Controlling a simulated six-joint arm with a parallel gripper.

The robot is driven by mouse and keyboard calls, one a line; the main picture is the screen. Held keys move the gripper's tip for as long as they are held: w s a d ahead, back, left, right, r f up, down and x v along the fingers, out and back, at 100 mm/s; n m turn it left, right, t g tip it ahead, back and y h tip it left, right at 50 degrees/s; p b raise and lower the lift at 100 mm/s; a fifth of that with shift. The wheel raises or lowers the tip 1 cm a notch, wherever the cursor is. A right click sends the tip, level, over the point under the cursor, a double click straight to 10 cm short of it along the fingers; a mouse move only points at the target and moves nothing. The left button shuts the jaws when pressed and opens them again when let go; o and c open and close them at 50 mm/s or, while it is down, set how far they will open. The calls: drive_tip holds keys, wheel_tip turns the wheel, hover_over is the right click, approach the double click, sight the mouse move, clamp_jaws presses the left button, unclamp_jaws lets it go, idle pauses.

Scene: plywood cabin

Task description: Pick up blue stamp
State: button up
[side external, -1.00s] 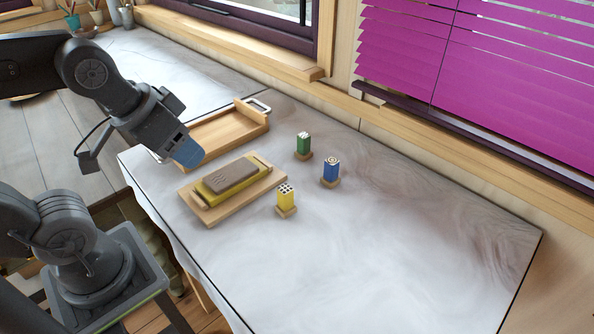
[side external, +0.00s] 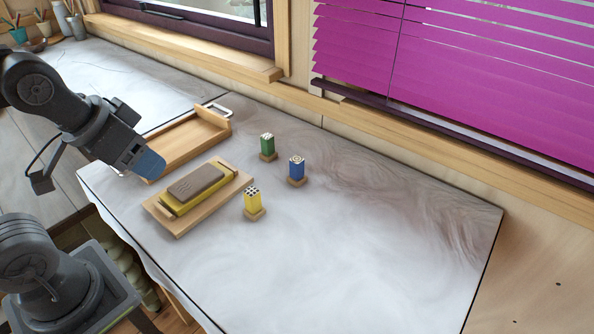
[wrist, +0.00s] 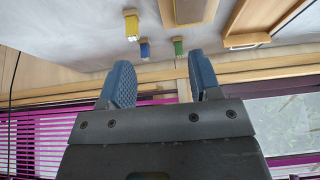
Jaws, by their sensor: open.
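The blue stamp (side external: 296,168) stands upright on the marble-patterned table, with a pale top showing a ring pattern and a wooden base. It also shows in the wrist view (wrist: 145,50), beyond the fingertips. The green stamp (side external: 267,147) stands behind it to the left, and the yellow stamp (side external: 253,203) in front of it to the left. My gripper (side external: 148,165) is left of the stamps, above the tray area and well apart from the blue stamp. In the wrist view its two blue fingers (wrist: 160,75) are spread with nothing between them.
A wooden board (side external: 179,227) holding a yellow block with a brown top lies between my gripper and the stamps. A wooden tray (side external: 192,148) lies behind it. The wall and magenta blinds (side external: 440,90) bound the back. The table's right side is clear.

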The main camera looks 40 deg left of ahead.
drive_tip(key=w+d+r+m+g, duration=0.1)
drive_tip(key=w+r+m, duration=0.1)
drive_tip(key=w+m, duration=0.35)
drive_tip(key=w+d+r+m+g, duration=0.2)
drive_tip(key=w+m, duration=0.1)
drive_tip(key=w, duration=0.5)
drive_tip(key=m+g, duration=0.3)
drive_tip(key=m, duration=0.7)
hover_over(297, 159)
wheel_tip(297, 159, down, 6)
wheel_tip(297, 159, down, 14)
drive_tip(key=shift+r, duration=0.2)
drive_tip(key=c, duration=1)
